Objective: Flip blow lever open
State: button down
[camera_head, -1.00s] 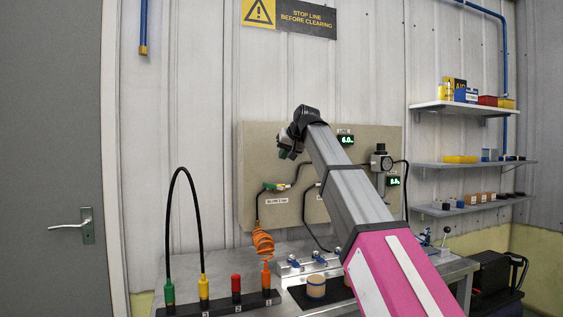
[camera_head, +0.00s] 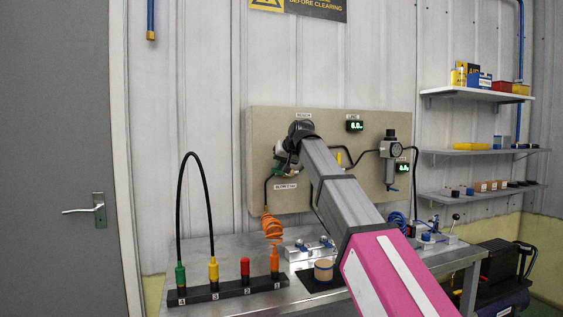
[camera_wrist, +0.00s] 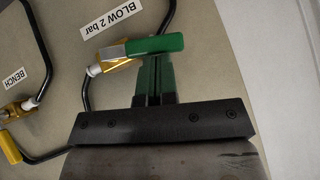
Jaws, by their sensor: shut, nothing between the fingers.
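The blow valve (camera_wrist: 116,62) is a brass body on a pipe under the "BLOW 2 bar" label, with a green lever (camera_wrist: 155,45) pointing right in the wrist view. In the head view the valve sits low on the beige panel, partly behind my gripper (camera_head: 284,160). In the wrist view my gripper (camera_wrist: 154,68) has dark green fingers closed together with nothing between them. Its fingertips are right at the lower edge of the green lever. I cannot tell whether they touch it.
The bench valve (camera_wrist: 20,108) with a yellow lever (camera_wrist: 9,147) is at the wrist view's left. An orange coiled hose (camera_head: 272,226) hangs below the panel (camera_head: 262,130). A black rack (camera_head: 228,289) with coloured plugs and a black hose stands on the bench.

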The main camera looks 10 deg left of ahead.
jog(key=shift+s+a+f+n+h, duration=0.3)
jog(key=shift+a+f+h, duration=0.15)
jog(key=shift+f, duration=0.3)
jog(key=shift+r, duration=0.15)
